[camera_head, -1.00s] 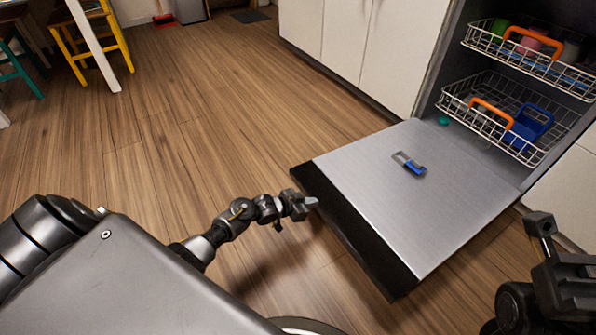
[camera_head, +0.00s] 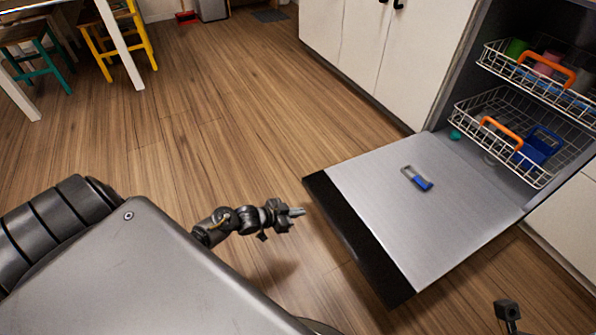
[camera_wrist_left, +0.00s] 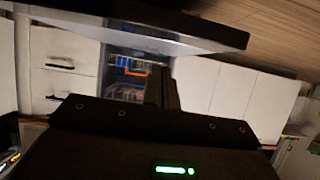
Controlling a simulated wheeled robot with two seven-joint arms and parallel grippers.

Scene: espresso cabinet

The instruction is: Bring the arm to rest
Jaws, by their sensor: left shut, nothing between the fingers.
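My left gripper (camera_head: 297,212) is shut and empty in the head view. It hangs over the wooden floor, just left of the open dishwasher door's dark edge and apart from it. In the left wrist view its closed fingers (camera_wrist_left: 162,88) point toward the dishwasher opening. Part of my right arm (camera_head: 508,312) shows at the lower right of the head view; its fingers cannot be made out.
The dishwasher door (camera_head: 420,210) lies folded down, with a blue-and-grey object (camera_head: 417,179) on it. The lower rack (camera_head: 500,160) and upper rack (camera_head: 545,85) hold coloured dishes. White cabinets (camera_head: 365,50) stand behind.

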